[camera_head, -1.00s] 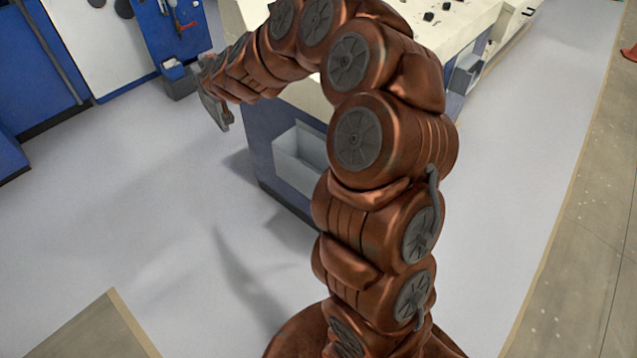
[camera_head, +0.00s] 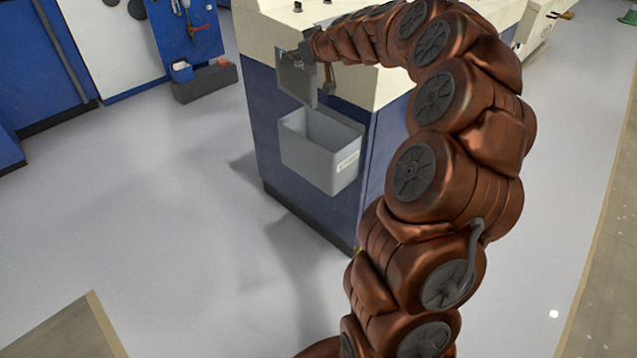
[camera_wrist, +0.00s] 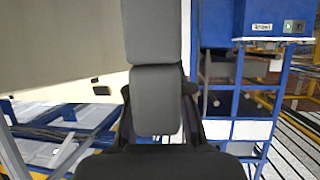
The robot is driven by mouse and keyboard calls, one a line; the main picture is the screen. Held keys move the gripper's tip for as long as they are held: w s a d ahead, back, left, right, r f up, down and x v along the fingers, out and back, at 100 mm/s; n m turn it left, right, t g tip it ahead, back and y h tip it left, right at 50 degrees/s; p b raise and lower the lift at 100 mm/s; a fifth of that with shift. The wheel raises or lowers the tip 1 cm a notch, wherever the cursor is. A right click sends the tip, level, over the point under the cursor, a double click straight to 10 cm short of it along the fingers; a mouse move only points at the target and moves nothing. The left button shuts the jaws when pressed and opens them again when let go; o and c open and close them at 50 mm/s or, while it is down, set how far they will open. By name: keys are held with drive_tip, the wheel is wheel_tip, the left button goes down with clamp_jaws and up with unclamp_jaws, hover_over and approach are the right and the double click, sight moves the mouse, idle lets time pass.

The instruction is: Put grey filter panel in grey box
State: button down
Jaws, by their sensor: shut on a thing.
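The grey filter panel (camera_head: 295,80) is a thin flat plate hanging upright in the head view. My gripper (camera_head: 306,58) is shut on its upper part, and the fingertips are small and partly hidden there. The panel hangs just above the grey box (camera_head: 319,163), over its back left part, with its lower edge near the rim. The box is open at the top, has a white label on its front right face and appears empty inside.
The box is against the blue side of a cream-topped machine (camera_head: 262,40). A blue tool board (camera_head: 190,35) and a dark bin (camera_head: 205,82) stand at the back left. The grey floor left of the machine is clear.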

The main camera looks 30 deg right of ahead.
drive_tip(key=s+d+f+n+y+b, duration=0.1)
drive_tip(key=s+d+f+b, duration=0.2)
drive_tip(key=s+d+b, duration=0.4)
wheel_tip(320, 180, down, 18)
drive_tip(key=w+b, duration=0.1)
drive_tip(key=b, duration=0.5)
drive_tip(key=shift+w+a+r+b, duration=0.25)
drive_tip(key=shift+a+b, duration=0.1)
drive_tip(key=shift+a, duration=0.1)
drive_tip(key=shift+f+b, duration=0.7)
drive_tip(key=shift+b, duration=0.3)
drive_tip(key=c, duration=1.1)
unclamp_jaws()
drive_tip(key=shift+o, duration=0.2)
drive_tip(key=shift+r, duration=0.1)
drive_tip(key=r+p+v, duration=0.1)
drive_tip(key=p+v, duration=0.4)
drive_tip(key=v, duration=0.7)
